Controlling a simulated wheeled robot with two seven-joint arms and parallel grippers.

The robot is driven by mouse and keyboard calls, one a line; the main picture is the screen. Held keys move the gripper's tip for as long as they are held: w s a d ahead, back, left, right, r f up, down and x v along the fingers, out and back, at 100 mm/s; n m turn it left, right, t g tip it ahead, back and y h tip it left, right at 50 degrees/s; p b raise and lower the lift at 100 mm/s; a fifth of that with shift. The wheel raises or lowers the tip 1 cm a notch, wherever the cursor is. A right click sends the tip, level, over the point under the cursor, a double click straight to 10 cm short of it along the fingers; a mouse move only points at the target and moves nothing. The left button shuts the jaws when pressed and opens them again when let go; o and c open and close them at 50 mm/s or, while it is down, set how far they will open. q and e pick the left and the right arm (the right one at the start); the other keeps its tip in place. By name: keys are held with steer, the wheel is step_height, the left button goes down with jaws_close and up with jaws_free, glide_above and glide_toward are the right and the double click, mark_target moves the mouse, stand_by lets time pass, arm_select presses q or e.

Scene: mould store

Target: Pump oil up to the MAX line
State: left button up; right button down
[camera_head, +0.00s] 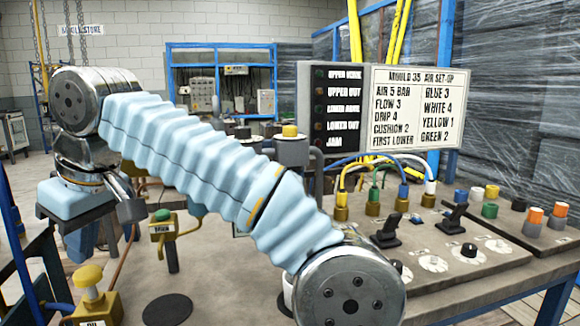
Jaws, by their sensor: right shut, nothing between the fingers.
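A yellow pump (92,300) with a domed knob stands at the bottom left, with a partly cut-off label that seems to read OIL. My right arm, in a pale blue sleeve, crosses the view from lower right to upper left and bends down there. My right gripper (86,238) hangs below the wrist, above the yellow knob in the picture. It is shut and empty. It appears apart from the knob; the depth between them is hard to judge. No oil level or MAX line can be made out. My left gripper is out of view.
A set-up sign (418,105) stands behind hoses and fittings. Levers, knobs and coloured plugs fill the bench's right side. A dark round patch (167,309) lies on bare bench in front.

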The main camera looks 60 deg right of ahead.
step_height(320, 180, up, 6)
steer(key=shift+f, duration=0.15)
stand_by(0.3)
stand_by(0.5)
